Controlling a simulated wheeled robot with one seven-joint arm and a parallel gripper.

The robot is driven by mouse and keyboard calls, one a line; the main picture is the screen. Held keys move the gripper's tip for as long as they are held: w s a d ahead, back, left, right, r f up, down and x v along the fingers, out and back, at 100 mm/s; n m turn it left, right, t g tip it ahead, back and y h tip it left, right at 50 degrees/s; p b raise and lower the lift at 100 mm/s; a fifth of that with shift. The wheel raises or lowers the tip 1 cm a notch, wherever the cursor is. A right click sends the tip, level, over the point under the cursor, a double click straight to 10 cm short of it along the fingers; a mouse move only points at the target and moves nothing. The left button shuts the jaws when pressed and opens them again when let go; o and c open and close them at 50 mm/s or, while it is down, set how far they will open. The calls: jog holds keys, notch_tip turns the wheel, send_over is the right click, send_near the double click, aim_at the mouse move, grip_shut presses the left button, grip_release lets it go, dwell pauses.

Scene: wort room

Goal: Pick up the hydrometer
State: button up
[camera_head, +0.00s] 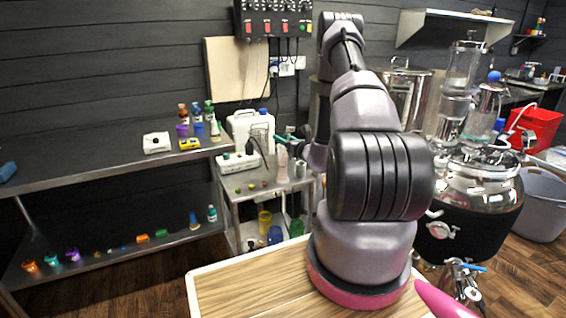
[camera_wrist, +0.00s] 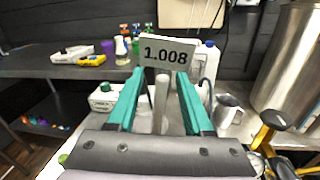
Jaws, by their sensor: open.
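My gripper (camera_wrist: 160,74) is open, with its teal fingers apart. In the wrist view, a pale upright cylinder (camera_wrist: 161,98) stands between the fingers and looks like the hydrometer or its jar; I cannot tell which. A white plate reading 1.008 (camera_wrist: 167,53) shows above it, past the fingertips; whether they are joined is unclear. In the head view, my gripper (camera_head: 286,137) is over the small steel cart (camera_head: 262,190), beside a pinkish cylinder (camera_head: 282,157). No clear contact shows.
A steel jug (camera_head: 299,169) stands right of the cylinder. A steel bench (camera_head: 90,150) is farther left, steel vessels to the right. Several small items lie on the cart.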

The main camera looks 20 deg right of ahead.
grip_shut()
jog(key=shift+r, duration=0.1)
notch_tip(320, 180, up, 10)
dwell(0.7)
